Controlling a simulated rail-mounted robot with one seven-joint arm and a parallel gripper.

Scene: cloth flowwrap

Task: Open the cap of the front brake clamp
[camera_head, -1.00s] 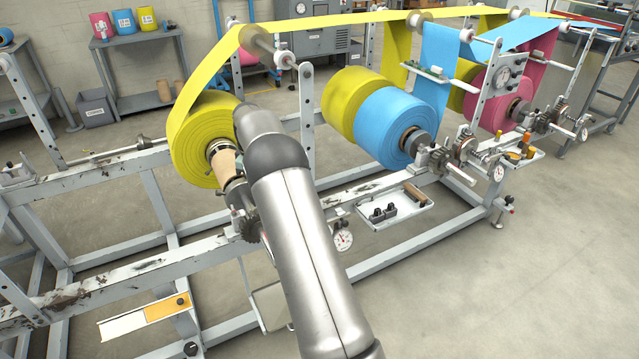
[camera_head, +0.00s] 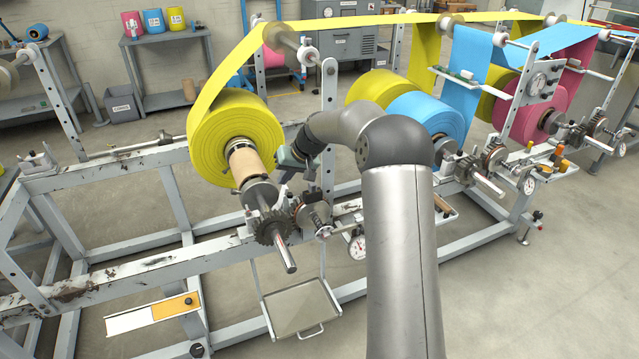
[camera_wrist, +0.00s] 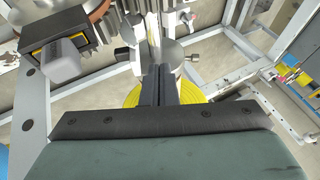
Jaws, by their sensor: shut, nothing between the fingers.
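The front yellow roll (camera_head: 237,120) hangs on a shaft (camera_head: 287,262) with a toothed gear (camera_head: 273,229). The front brake unit (camera_head: 312,214), with a brownish disc and metal parts, sits on the rail right of the gear. Its cap is too small to tell open or closed in the head view. My gripper (camera_head: 284,176) is above the unit, right of the roll's core. In the wrist view its dark fingers (camera_wrist: 160,84) are together and empty. A grey block (camera_wrist: 62,56) beside a brown disc (camera_wrist: 75,18) is at upper left there, apart from the fingers.
A grey upright (camera_head: 328,120) stands close behind my gripper. The pressure gauge (camera_head: 357,246) and a hanging tray (camera_head: 297,306) are below the rail. Blue and yellow rolls (camera_head: 418,112) are to the right. The floor at right is clear.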

